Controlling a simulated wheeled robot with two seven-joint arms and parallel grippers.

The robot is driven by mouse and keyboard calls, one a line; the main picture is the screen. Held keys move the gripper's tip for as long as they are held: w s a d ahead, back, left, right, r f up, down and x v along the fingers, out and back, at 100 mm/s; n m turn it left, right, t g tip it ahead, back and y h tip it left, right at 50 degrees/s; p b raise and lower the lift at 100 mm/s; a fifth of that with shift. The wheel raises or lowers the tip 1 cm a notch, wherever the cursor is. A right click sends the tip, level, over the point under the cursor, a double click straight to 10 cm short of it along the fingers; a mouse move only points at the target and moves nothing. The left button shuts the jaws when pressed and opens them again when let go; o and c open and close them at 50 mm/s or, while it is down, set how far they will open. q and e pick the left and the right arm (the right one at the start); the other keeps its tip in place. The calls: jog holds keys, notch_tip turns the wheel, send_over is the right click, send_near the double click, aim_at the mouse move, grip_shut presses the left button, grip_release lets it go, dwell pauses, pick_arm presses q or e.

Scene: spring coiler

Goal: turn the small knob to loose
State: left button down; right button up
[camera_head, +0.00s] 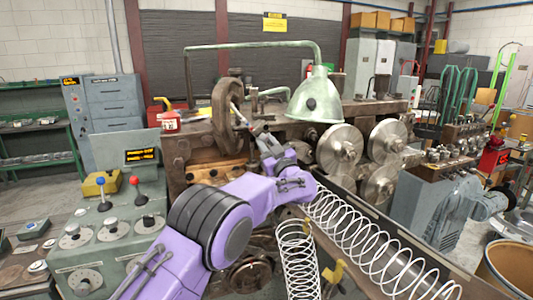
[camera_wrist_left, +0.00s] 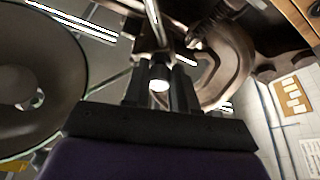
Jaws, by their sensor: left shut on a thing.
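My left arm reaches up from the bottom of the head view to the coiling machine (camera_head: 291,130). My left gripper (camera_head: 246,120) is at the machine beside the brown handwheel (camera_head: 226,112). In the left wrist view the fingers of my left gripper (camera_wrist_left: 160,88) are closed around a small pale metal cylinder, which appears to be the small knob (camera_wrist_left: 159,78). Its bright end shows between the two dark fingers. In the head view the knob is hidden by the gripper. No loose or tight marking is readable. My right gripper is not in view.
A green lamp shade (camera_head: 315,98) hangs just right of the gripper. Large metal rollers (camera_head: 341,148) stand to the right. Coiled springs (camera_head: 375,250) lie in front. A grey control panel (camera_head: 103,252) with dials and red and blue ball levers is at the left.

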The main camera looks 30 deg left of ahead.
pick_arm(q)
jog(key=n, duration=0.1)
jog(key=n+g, duration=0.2)
jog(key=n, duration=0.1)
jog(key=shift+w+d+r+y+b, duration=0.1)
jog(key=shift+r+y+b, duration=0.2)
jog(key=shift+y+b, duration=0.1)
jog(key=n+g, duration=0.1)
jog(key=n, duration=0.2)
jog(key=shift+r+n+g, duration=0.1)
jog(key=shift+n+g, duration=0.3)
jog(key=n+g+p, duration=0.1)
jog(key=n, duration=0.1)
jog(key=n+g+p, duration=0.1)
jog(key=n, duration=0.2)
jog(key=shift+w+d+h, duration=0.1)
jog(key=shift+w+h, duration=0.05)
jog(key=shift+h, duration=0.15)
jog(key=shift+n+p, duration=0.8)
jog(key=shift+n, duration=0.1)
jog(key=shift+n+g+h, duration=0.3)
jog(key=shift+n+g, duration=0.1)
jog(key=shift+d+f, duration=0.1)
jog(key=shift+f, duration=0.15)
